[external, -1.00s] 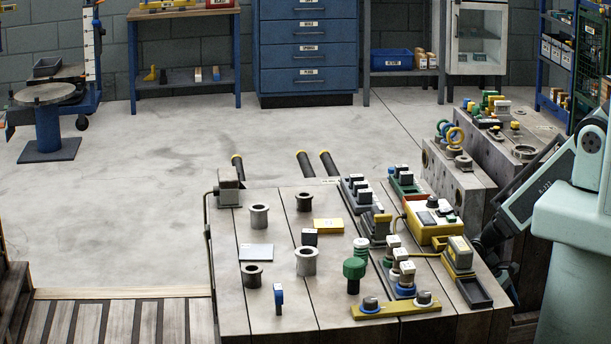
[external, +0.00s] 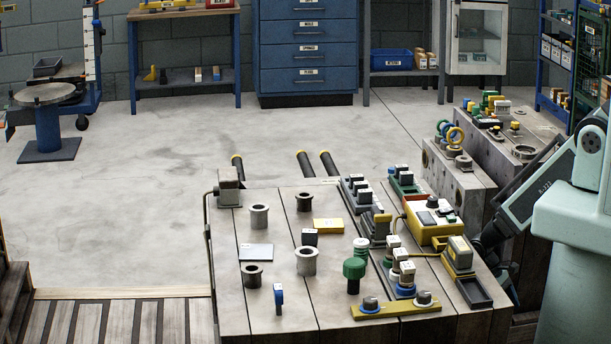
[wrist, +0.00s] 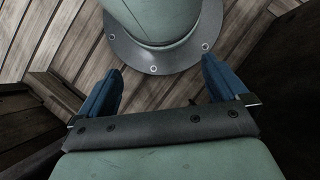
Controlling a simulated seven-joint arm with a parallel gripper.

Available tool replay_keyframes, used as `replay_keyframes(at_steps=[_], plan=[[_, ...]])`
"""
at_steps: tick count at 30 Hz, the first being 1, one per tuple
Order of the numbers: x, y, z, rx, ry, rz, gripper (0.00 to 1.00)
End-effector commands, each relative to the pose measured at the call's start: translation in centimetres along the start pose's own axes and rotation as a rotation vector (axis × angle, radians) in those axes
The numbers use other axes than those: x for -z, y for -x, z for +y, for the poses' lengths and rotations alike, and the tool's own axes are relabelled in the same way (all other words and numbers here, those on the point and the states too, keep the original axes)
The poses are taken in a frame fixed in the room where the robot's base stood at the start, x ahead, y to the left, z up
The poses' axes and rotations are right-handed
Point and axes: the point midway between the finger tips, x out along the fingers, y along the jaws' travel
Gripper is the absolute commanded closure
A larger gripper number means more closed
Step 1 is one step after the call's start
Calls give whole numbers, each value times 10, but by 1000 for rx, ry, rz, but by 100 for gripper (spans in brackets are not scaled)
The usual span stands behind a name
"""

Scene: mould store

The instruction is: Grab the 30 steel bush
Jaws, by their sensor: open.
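Several flanged bushes stand upright on the wooden bench top in the external view. Two are light steel: one toward the back left (external: 259,215) and a larger one (external: 306,261) nearer the middle. Two are darker: one at the back (external: 304,202) and one at the front left (external: 252,275). I cannot read a size on any of them. My gripper (wrist: 160,88) is open and empty in the wrist view, its blue fingers wide apart over my own base and the plank floor. It is well away from the bushes, and its fingers cannot be made out in the external view.
A yellow rail (external: 396,307) lies at the front. Gauges and boxes crowd the bench's right side.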

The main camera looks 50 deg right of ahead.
Motion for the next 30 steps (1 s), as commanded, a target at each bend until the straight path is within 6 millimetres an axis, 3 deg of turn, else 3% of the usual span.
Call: replay_keyframes(at_steps=[9, 19, 23, 30], plan=[[0, 0, 0, 0, 0, 0, 29], [2, 1, 8, -13, 6, -2, 29], [6, 6, 34, -57, 25, -12, 29], [7, 19, 109, -185, 74, -64, 29]])
